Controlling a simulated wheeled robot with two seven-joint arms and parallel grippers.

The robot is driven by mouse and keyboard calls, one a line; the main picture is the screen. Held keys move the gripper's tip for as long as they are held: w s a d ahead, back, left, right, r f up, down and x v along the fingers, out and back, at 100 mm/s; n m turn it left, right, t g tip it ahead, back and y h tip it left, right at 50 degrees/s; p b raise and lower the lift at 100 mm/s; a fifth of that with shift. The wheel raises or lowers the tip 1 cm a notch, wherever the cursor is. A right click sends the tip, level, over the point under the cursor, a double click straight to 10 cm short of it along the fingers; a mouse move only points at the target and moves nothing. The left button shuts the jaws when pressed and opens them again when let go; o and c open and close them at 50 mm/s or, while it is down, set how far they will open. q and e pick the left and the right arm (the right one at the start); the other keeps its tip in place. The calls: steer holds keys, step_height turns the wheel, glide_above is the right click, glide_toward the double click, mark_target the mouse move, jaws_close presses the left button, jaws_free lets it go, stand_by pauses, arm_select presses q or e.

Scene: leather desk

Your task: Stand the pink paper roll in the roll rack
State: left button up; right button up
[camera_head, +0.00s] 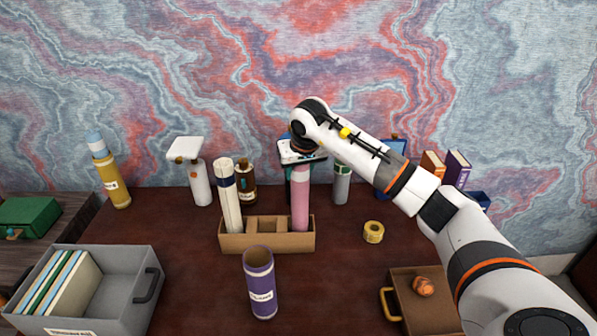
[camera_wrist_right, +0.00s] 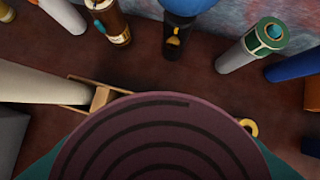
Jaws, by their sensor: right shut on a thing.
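The pink paper roll (camera_head: 300,203) is upright in the head view, in line with the right end of the roll rack (camera_head: 233,243). Its lower end is behind the rack's front wall, so I cannot tell whether it touches the bottom. My right gripper (camera_head: 301,160) is shut on the roll's top from above. In the right wrist view the roll's spiral end (camera_wrist_right: 160,145) fills the lower middle and hides much of the rack (camera_wrist_right: 98,100). A cream roll (camera_head: 229,200) stands in the rack's left compartment. The middle compartment looks empty. My left gripper is not in view.
A purple roll (camera_head: 260,285) stands in front of the rack. Bottles (camera_head: 246,185) stand behind it, and a yellow tape roll (camera_head: 373,232) lies to its right. A grey file box (camera_head: 125,280) is at front left, a brown box (camera_head: 430,310) at front right.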

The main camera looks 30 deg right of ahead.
steer(key=shift+f, duration=0.55)
steer(key=o, duration=1.4)
steer(key=shift+c, duration=0.2)
steer(key=shift+r, duration=0.1)
steer(key=shift+r, duration=0.25)
steer(key=b+v, duration=0.2)
steer(key=v, duration=0.9)
steer(key=shift+s+r, duration=0.25)
steer(key=shift+s, duration=0.05)
